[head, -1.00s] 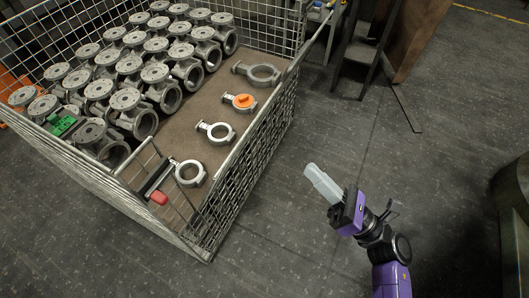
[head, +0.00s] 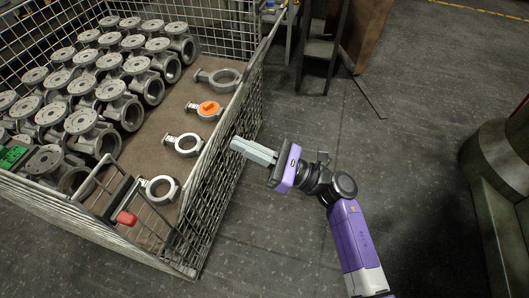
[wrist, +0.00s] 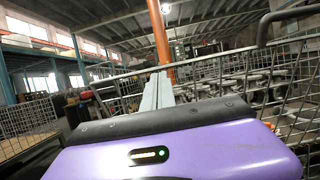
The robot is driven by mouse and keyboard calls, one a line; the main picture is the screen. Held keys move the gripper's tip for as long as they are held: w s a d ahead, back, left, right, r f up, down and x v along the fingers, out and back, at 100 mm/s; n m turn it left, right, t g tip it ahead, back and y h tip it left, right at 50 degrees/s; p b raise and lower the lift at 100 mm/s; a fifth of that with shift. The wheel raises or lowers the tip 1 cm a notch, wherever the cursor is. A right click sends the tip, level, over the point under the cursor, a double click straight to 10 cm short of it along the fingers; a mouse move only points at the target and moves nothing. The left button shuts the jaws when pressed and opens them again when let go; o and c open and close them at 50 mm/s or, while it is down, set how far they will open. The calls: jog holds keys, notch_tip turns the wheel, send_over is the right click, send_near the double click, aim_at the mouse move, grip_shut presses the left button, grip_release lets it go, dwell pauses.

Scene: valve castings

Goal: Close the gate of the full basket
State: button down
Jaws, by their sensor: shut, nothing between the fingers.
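A wire-mesh basket (head: 118,238) full of grey valve castings (head: 82,122) fills the left of the head view. Its right side is a mesh panel (head: 218,187) with a bar along the top; I cannot tell for sure whether this is the gate or whether it is latched. A lever with a red grip (head: 126,218) is at the near side. My gripper (head: 236,146) is shut and empty, its fingers pointing left at the outside of the right panel. Touching or just apart, I cannot tell. The wrist view shows the fingers (wrist: 157,90) and mesh (wrist: 290,85) at right.
Several ring-shaped bodies (head: 183,144), one with an orange piece (head: 209,108), lie on the basket floor. A dark stand (head: 318,48) is behind. A round grey machine (head: 505,155) is at far right. Floor between is clear.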

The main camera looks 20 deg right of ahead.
aim_at(217, 133)
jog(key=shift+x, duration=1.65)
jog(key=shift+a+r, duration=0.1)
jog(key=shift+r, duration=0.05)
jog(key=w+a+r+g+h+p, duration=0.2)
jog(key=w+a+r+h+p, duration=0.1)
jog(key=w+a+p, duration=0.4)
jog(key=a+r+p, duration=0.1)
jog(key=a+p, duration=0.2)
jog(key=p, duration=0.1)
jog(key=shift+w+a+g+h, duration=0.15)
jog(key=shift+w+g+h, duration=0.15)
jog(key=shift+h, duration=0.1)
